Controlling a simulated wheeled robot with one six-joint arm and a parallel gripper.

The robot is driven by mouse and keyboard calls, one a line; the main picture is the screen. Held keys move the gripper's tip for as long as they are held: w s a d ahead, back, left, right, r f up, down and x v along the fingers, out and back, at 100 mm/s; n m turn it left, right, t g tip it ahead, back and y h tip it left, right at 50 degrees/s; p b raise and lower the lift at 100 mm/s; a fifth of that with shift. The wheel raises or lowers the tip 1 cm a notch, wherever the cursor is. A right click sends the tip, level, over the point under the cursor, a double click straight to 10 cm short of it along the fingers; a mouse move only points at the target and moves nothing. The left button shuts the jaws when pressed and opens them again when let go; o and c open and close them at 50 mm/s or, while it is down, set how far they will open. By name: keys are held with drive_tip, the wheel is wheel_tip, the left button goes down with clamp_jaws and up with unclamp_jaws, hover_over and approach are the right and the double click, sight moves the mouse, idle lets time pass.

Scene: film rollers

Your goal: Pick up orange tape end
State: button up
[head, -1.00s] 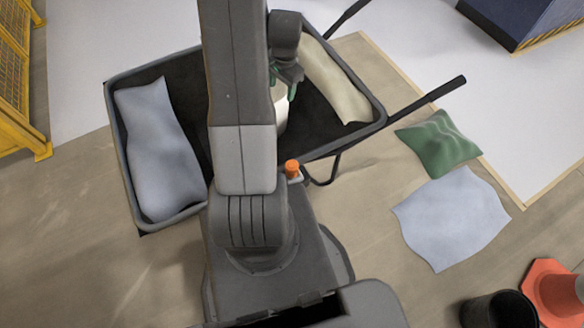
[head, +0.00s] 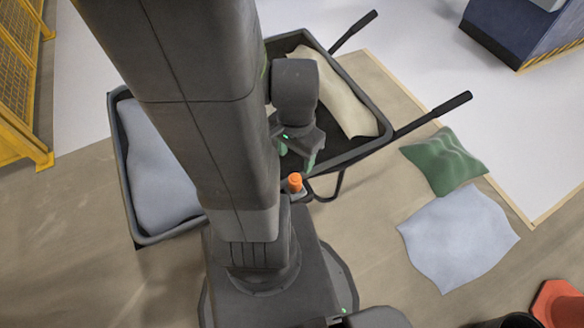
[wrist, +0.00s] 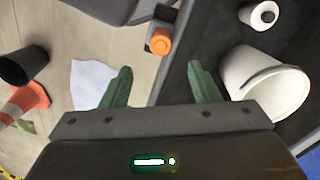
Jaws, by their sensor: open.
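The orange tape end (head: 295,182) is a small, bright orange, round piece at the near rim of the dark cart (head: 352,158). It also shows in the wrist view (wrist: 159,42), on a small dark block beside the cart's edge, ahead of and between my fingertips. My gripper (head: 297,156) is open, its green fingers pointing down just above and behind the orange piece in the head view. In the wrist view the spread fingers (wrist: 158,70) have nothing between them. They look apart from the orange piece.
Inside the cart are a white tub (wrist: 240,75), a white roll (wrist: 259,16), a cream cushion (head: 345,95) and a pale blue cushion (head: 158,160). A green cushion (head: 442,162) and pale sheet (head: 458,240) lie on the floor. An orange cone (head: 560,305) stands lower right.

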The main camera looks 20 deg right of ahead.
sight(295, 179)
wheel_tip(295, 179, down, 12)
drive_tip(key=b, duration=0.5)
drive_tip(key=shift+f, duration=0.1)
drive_tip(key=c, duration=1.2)
wheel_tip(295, 179, up, 10)
drive_tip(key=p, duration=0.4)
drive_tip(key=shift+w+p, duration=0.1)
drive_tip(key=shift+p, duration=0.2)
